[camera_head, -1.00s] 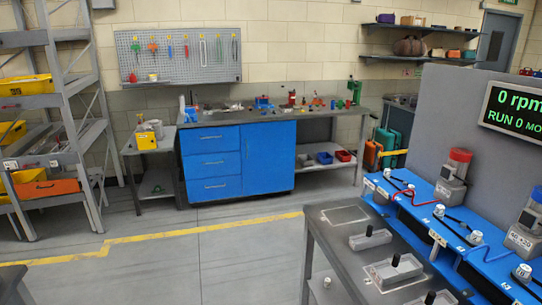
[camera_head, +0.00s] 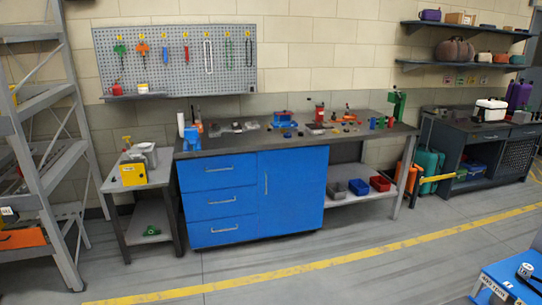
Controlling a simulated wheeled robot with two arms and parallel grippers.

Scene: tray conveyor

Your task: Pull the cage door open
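No cage door can be made out in the head view. The nearest door-like thing is the blue cabinet door (camera_head: 291,188) under the workbench, shut, with a vertical handle (camera_head: 266,183) on its left side. Three blue drawers (camera_head: 222,200) are to its left, all shut. Neither of my grippers is in view, so their state is hidden.
A workbench (camera_head: 350,134) stands along the wall. A small grey side table (camera_head: 140,182) is left of it, and a metal rack (camera_head: 50,150) stands at far left. A blue machine corner (camera_head: 505,283) is at lower right. The floor (camera_head: 330,245) before the bench is clear.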

